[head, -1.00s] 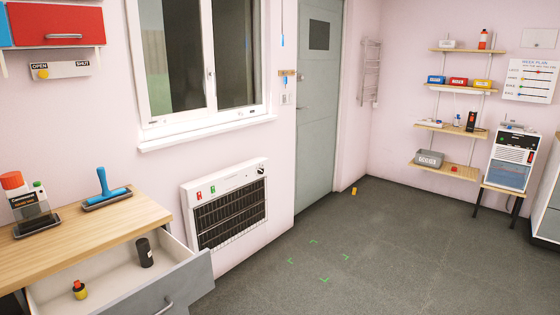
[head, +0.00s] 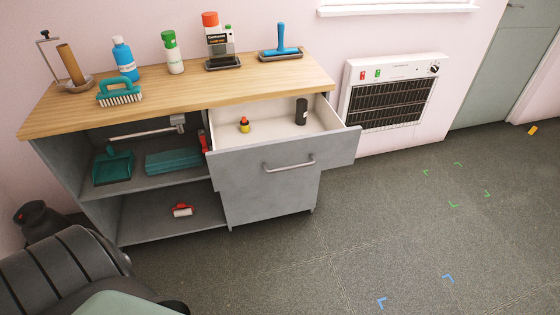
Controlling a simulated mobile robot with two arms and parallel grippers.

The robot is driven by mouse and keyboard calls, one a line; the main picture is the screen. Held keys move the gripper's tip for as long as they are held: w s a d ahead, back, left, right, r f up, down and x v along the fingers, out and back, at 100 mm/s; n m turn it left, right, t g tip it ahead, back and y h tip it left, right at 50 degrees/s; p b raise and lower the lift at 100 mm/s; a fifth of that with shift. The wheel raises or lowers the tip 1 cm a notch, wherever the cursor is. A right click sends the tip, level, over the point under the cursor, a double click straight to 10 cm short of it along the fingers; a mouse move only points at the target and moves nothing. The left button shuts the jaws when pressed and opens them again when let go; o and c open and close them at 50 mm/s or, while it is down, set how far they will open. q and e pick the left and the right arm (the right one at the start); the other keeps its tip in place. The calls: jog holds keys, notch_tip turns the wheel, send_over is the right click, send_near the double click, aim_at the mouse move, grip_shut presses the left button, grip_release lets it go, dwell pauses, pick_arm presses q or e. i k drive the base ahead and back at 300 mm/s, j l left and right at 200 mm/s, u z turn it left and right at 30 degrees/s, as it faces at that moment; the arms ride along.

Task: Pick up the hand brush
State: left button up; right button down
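The hand brush (head: 120,91) has a teal handle and body with white bristles. It rests on the wooden worktop (head: 168,100) near its left front edge, bristles facing down and forward. Neither of my grippers is in the head view, so I cannot see whether they are open or shut.
A green-capped bottle (head: 172,54) is to the right. The drawer (head: 275,160) is pulled out. A teal dustpan (head: 113,166) lies on the shelf below. Floor is clear at right.

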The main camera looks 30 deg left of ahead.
aim_at(131, 93)
jog(key=u, duration=2.15)
jog(key=i+l+u, duration=0.1)
jog(key=i+u, duration=0.15)
jog(key=i, duration=0.25)
